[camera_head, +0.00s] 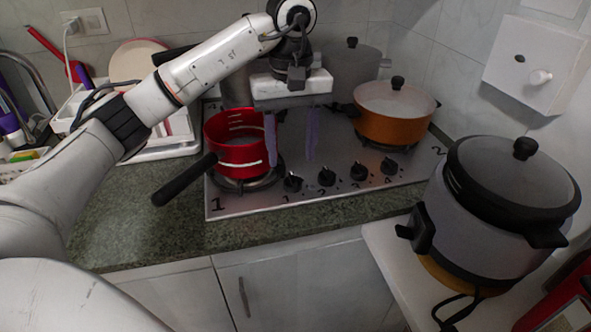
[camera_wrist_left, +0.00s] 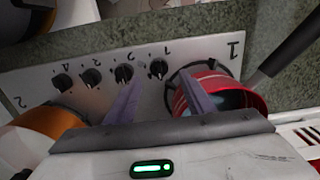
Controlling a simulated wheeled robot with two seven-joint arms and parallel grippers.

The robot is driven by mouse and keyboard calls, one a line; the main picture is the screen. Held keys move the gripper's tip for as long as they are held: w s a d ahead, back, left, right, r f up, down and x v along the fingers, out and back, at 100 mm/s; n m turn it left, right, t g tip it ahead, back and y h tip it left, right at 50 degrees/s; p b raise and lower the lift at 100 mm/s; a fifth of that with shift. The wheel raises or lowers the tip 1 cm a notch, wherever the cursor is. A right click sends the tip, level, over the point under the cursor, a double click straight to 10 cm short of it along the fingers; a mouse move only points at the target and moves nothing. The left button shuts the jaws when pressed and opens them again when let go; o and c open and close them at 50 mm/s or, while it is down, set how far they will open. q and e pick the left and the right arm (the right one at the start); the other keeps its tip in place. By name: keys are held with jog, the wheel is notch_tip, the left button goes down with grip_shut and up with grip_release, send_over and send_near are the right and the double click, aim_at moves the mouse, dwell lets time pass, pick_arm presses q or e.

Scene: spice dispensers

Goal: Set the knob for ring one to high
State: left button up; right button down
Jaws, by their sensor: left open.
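A row of black knobs runs along the front of the steel stove. The knob above the small label 1 (camera_head: 292,183) is the leftmost in the head view, and it also shows in the wrist view (camera_wrist_left: 158,68). Knob 2 (camera_head: 326,177) is to its right. My left gripper (camera_head: 291,160) is open, its purple fingers pointing down above the stove near knob 1. In the wrist view the left gripper's fingertips (camera_wrist_left: 160,77) appear on either side of knob 1, with nothing between them touching. My right gripper is not in view.
A red pot (camera_head: 238,139) with a black handle sits on the front-left burner, close to the left finger. An orange lidded pot (camera_head: 394,111) stands at the right. A rice cooker (camera_head: 505,200) is at the front right. The green counter (camera_head: 150,215) at front left is clear.

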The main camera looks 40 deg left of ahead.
aim_at(293, 177)
pick_arm(q)
notch_tip(293, 177, down, 4)
jog(key=shift+f, duration=0.8)
jog(key=c, duration=1.1)
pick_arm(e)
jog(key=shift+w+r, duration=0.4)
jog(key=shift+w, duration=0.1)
pick_arm(q)
jog(key=shift+o, duration=0.2)
jog(key=shift+m, duration=0.3)
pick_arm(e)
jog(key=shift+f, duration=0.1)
pick_arm(q)
jog(key=m, duration=0.4)
jog(key=shift+w+m+b, duration=0.1)
jog(key=shift+m+b, duration=0.35)
jog(key=shift+m, duration=1.45)
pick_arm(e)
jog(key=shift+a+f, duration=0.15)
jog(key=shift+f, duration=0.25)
pick_arm(q)
jog(key=shift+r, duration=0.1)
jog(key=o, duration=1.1)
jog(key=shift+c, duration=0.2)
